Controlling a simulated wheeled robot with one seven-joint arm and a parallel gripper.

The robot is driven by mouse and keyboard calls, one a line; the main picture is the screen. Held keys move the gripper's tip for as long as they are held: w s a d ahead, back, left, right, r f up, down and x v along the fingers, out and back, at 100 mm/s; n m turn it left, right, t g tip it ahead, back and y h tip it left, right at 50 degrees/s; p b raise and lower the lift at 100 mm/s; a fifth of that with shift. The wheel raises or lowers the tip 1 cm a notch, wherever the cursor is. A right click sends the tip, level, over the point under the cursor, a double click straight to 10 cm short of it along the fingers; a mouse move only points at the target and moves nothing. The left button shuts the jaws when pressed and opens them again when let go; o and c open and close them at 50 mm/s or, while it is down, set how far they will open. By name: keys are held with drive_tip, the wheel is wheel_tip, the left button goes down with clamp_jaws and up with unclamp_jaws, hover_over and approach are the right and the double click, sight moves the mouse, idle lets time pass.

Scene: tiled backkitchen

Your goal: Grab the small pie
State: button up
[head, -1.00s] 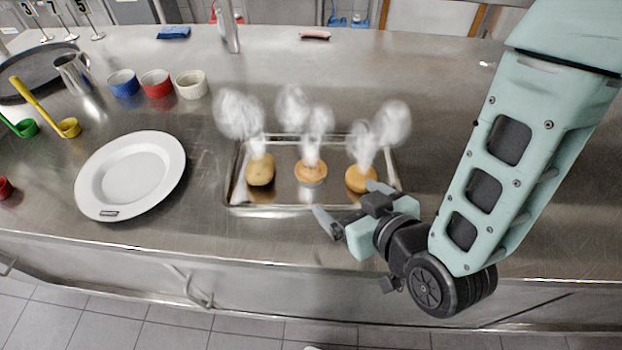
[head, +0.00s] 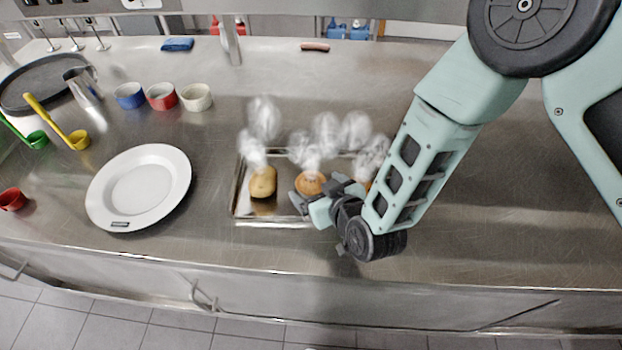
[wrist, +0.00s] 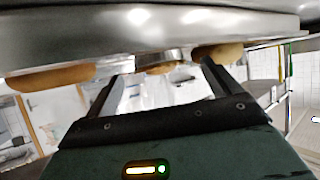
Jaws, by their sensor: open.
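The small pie (head: 311,183), round with a golden-brown top, sits in the middle of a shallow metal tray (head: 238,205). In the wrist view, which looks upside down, the pie (wrist: 158,69) sits in a shiny metal tin between the finger lines. My gripper (head: 316,193) is open and low at the tray's front side, with its fingers close to the pie on its near side. Nothing is held. I cannot tell whether the fingers touch the tin.
A potato-like item (head: 263,182) lies left of the pie. A brown bun-like item (head: 366,185) lies right, mostly hidden by my arm. Steam rises over all. A white plate (head: 140,190) is left of the tray; cups (head: 162,96) stand behind. The front counter edge is near.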

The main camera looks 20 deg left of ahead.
drive_tip(key=shift+x, duration=1.15)
drive_tip(key=c, duration=0.6)
drive_tip(key=shift+c, duration=0.2)
drive_tip(key=shift+r, duration=0.1)
